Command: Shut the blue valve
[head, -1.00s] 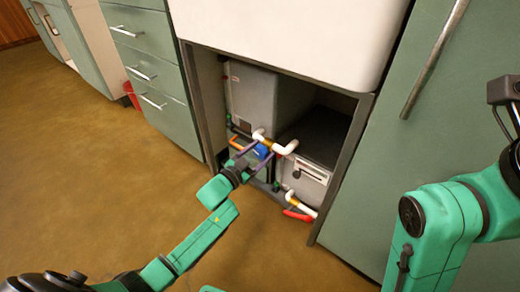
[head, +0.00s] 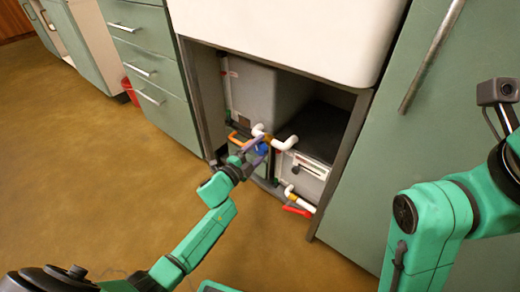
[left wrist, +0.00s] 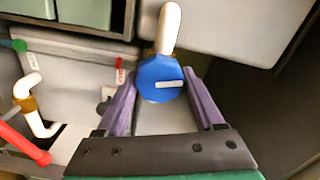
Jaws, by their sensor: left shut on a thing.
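The blue valve (head: 263,149) is a round blue knob on white pipework inside the open cabinet under the sink. In the left wrist view the blue valve (left wrist: 158,72) shows its face with a pale bar lying nearly level across it. My left gripper (head: 259,151) has its two purple fingers on either side of the knob and is shut on it. The same left gripper (left wrist: 161,82) shows in the left wrist view with the knob between its fingertips.
A red handle (head: 297,210) sits low on a lower white pipe, and an orange handle (head: 237,140) is left of the knob. White pipe (head: 284,143) runs right of it. Grey boxes (head: 253,95) fill the cabinet behind. The floor (head: 110,190) in front is clear.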

